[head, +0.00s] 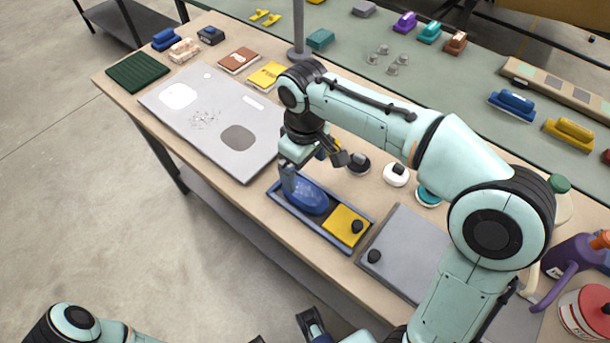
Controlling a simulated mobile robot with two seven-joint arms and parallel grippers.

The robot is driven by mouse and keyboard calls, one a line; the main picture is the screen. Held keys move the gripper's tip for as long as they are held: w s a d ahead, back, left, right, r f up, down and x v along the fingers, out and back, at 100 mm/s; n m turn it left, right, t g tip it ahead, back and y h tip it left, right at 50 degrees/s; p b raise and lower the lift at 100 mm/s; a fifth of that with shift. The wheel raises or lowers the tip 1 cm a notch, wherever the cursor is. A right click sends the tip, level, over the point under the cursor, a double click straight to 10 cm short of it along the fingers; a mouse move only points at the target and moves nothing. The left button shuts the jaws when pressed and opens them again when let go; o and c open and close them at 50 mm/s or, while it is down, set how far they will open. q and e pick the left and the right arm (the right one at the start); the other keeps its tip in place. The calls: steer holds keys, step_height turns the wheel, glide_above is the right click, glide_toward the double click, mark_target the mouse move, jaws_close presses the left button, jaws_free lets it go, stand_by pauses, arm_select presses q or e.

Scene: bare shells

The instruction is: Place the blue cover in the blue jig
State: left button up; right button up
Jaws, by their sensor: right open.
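A long blue tray (337,240), which I take for the blue jig, lies along the table's front edge. A rounded blue piece (308,197), likely the blue cover, sits in its left part, partly hidden by my right gripper. My left arm (78,325) is cut off at the bottom edge. Dark parts at bottom centre may be its gripper; its state is unclear.
A light grey panel (220,135) lies left of the tray and a grey plate (410,245) lies to its right. Black, white and teal round knobs stand behind the tray. Bottles (575,262) crowd the right edge. A post (299,30) rises at the back.

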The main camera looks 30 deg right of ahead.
steer(key=shift+r+p, duration=0.3)
steer(key=shift+r, duration=1.6)
